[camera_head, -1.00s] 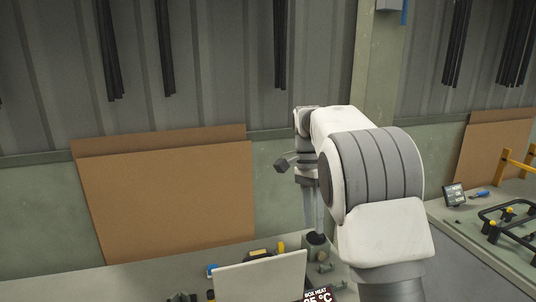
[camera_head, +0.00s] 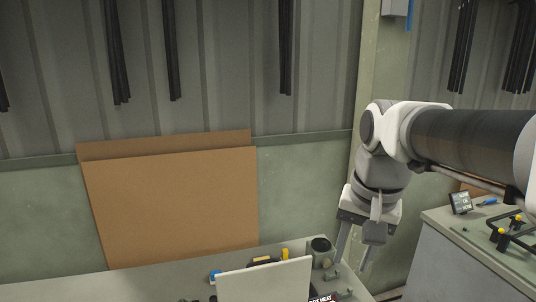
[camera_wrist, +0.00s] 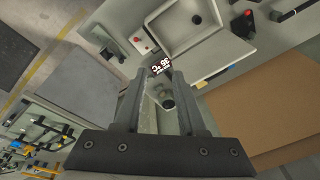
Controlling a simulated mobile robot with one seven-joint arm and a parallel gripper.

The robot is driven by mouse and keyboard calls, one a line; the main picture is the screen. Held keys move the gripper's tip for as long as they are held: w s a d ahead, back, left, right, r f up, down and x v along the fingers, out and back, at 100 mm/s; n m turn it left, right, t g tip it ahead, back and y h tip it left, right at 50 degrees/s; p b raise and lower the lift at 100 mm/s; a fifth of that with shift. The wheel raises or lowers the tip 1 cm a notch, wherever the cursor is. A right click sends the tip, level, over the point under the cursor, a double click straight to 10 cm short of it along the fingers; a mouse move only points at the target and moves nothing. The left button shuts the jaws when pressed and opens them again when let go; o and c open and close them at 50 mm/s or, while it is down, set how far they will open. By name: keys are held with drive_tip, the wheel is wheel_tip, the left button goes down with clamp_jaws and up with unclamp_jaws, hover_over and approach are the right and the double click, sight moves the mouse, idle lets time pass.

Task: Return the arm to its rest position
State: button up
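My gripper (camera_head: 352,262) hangs fingers-down from my arm, right of centre in the head view. It is over the gap to the right of the workbench's (camera_head: 150,284) right end. In the wrist view my gripper (camera_wrist: 160,82) has its two fingers apart with nothing held between them. A dark-mouthed cup (camera_head: 320,246) stands on the bench left of the fingers, apart from them. The cup also shows far below, between the fingers, in the wrist view (camera_wrist: 167,101).
A white open box lid (camera_head: 265,281) and a heat display (camera_head: 322,299) are at the bench front. Brown boards (camera_head: 170,205) lean on the wall. A second bench (camera_head: 450,250) at right bears a black frame (camera_head: 507,236) and a small screen (camera_head: 460,202). Clear space lies above the benches.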

drive_tip(key=s+f+n+t, duration=0.3)
drive_tip(key=s+f+n, duration=0.1)
drive_tip(key=s, duration=0.6)
drive_tip(key=shift+f+n+b, duration=0.4)
drive_tip(key=shift+f, duration=0.2)
idle(1.0)
